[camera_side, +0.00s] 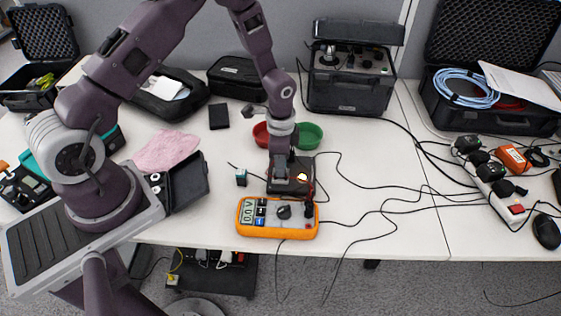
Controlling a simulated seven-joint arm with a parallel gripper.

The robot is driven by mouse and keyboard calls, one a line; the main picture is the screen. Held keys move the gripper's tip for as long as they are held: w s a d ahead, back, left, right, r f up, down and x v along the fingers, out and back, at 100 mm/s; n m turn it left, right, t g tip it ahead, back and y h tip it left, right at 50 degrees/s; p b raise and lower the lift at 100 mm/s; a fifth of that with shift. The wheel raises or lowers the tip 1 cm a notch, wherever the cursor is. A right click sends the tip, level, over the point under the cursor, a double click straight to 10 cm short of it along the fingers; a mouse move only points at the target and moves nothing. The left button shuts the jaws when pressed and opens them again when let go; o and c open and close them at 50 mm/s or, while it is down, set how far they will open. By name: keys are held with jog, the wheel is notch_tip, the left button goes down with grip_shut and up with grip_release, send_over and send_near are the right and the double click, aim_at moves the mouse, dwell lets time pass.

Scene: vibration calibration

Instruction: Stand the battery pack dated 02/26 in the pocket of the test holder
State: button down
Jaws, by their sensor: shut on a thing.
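My gripper (281,178) points down at the middle of the table, behind the orange multimeter. It is shut on a small dark thing, likely a battery pack, mostly hidden by the fingers. A low black unit (301,182) with a small lit spot lies right at the fingertips and seems to be the test holder. Its pocket cannot be made out, nor whether the held thing is in it. A small dark block with a teal top (241,177) stands apart to the left, perhaps another battery pack. No date is legible.
The orange multimeter (277,218) lies just in front of the gripper. A red bowl (261,134) and a green bowl (309,135) stand close behind it. Black cables run across the table to the right. A pink cloth (166,151) lies at left. An open black case (350,82) stands behind.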

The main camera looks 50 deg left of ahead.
jog(key=shift+f, duration=0.75)
jog(key=c, duration=0.7)
grip_release()
jog(key=shift+r, duration=4)
